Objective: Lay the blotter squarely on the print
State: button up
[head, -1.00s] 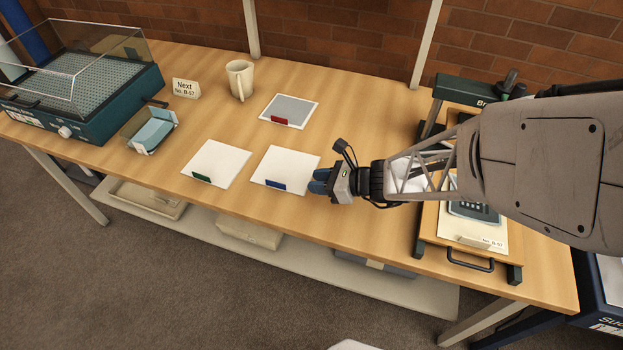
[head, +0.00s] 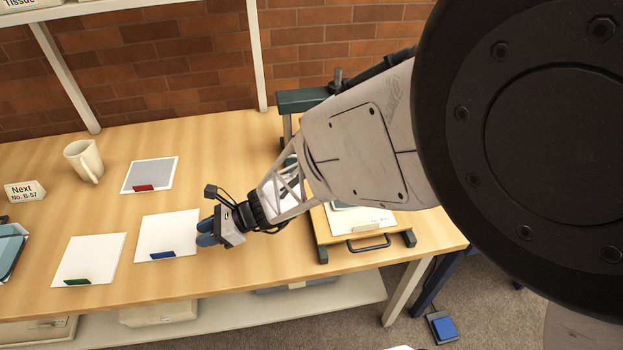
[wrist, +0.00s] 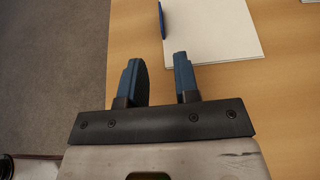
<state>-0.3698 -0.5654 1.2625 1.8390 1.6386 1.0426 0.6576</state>
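Three flat sheets lie on the table in the head view: a white one with a blue tab (head: 168,234), a white one with a green tab (head: 90,257), and a grey one in a white border with a red tab (head: 150,173). Which is the blotter is not labelled. My gripper (head: 206,233) is open and empty at the right edge of the blue-tab sheet. In the wrist view my gripper (wrist: 160,62) has a gap between its blue fingers, and the blue-tab sheet (wrist: 215,30) lies just beyond them. A white sheet (head: 372,220) shows at the right, partly hidden by my arm; I cannot tell whether it is the print.
That sheet lies on a wooden board (head: 325,232) with a black handle (head: 368,243), in a dark green frame. A mug (head: 84,160) and a "Next No. B-57" sign (head: 24,191) stand at the left. Bare table lies between the blue-tab sheet and the board.

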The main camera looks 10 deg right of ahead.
jog(key=shift+d+r, duration=0.2)
jog(key=shift+r, duration=0.25)
jog(key=s+d+r+n+t+h, duration=0.1)
jog(key=s+d+r+n+h, duration=0.3)
jog(key=d, duration=0.7)
jog(key=s+d+r+n+h, duration=0.5)
jog(key=d+r+n, duration=0.3)
jog(key=d+r, duration=0.3)
jog(key=s+d+r+n+t+h, duration=0.1)
jog(key=s+d+r+n+h, duration=0.3)
jog(key=d+r, duration=0.5)
jog(key=shift+s+d+r+n+t+h, duration=0.35)
jog(key=shift+s+d+n, duration=0.25)
jog(key=shift+d+n, duration=0.45)
jog(key=shift+o, duration=0.5)
jog(key=shift+d, duration=0.1)
